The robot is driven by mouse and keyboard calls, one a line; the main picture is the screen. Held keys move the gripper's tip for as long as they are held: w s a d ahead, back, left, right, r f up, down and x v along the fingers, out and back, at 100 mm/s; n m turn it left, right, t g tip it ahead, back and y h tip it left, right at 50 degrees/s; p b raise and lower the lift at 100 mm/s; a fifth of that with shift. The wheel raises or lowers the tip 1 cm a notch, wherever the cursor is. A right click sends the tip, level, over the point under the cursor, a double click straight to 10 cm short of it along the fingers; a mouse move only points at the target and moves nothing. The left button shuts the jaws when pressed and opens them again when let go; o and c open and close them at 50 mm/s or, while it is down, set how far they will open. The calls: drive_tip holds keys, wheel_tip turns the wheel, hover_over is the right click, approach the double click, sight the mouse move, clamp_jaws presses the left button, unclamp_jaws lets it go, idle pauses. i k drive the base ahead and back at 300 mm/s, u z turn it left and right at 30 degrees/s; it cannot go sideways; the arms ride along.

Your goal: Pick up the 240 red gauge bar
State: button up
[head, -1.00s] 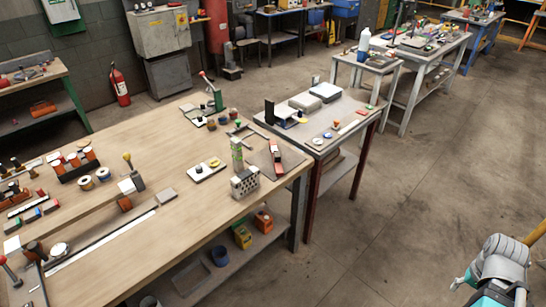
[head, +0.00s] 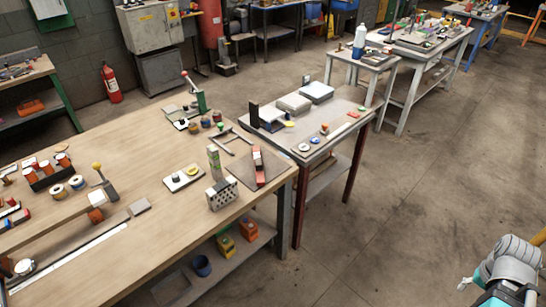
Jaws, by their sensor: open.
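A red bar (head: 258,164) with a pale section lies on a dark grey plate (head: 246,178) near the right end of the long wooden workbench (head: 150,232). No number can be read on it at this size. A smaller red piece (head: 353,114) lies on the grey table further back. Part of my arm shows at the lower right, well away from the bench; I cannot make out my gripper's fingers there.
The grey table (head: 318,143) with dark red legs stands close beyond the bench's right end. A lower shelf holds orange and blue containers. Open concrete floor (head: 400,220) lies to the right.

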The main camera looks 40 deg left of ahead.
sight(259, 176)
drive_tip(key=u, duration=0.05)
drive_tip(key=i, duration=2.7)
drive_tip(key=u, duration=2.4)
